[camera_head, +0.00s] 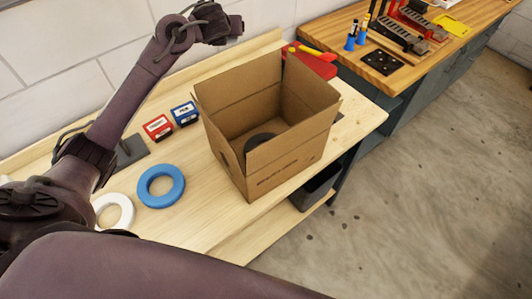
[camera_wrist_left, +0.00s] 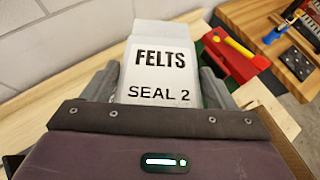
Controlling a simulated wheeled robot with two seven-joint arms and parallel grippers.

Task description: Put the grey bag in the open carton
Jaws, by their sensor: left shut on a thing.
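The open carton (camera_head: 285,165) stands on the wooden bench with its flaps up and a dark ring-like thing inside. My left gripper (camera_head: 222,25) is raised, and in the head view it appears above the carton's back left side. In the left wrist view its fingers (camera_wrist_left: 160,90) are shut on a pale grey bag (camera_wrist_left: 150,72) marked "FELTS SEAL 2". I cannot make out the bag in the head view. My right gripper is not in view.
A blue ring (camera_head: 145,188) and a white ring (camera_head: 104,206) lie left of the carton. A red box (camera_head: 158,127) and a blue box (camera_head: 185,113) stand behind them. A red tool tray (camera_head: 318,66) is behind the carton. A second bench with tools is at the upper right.

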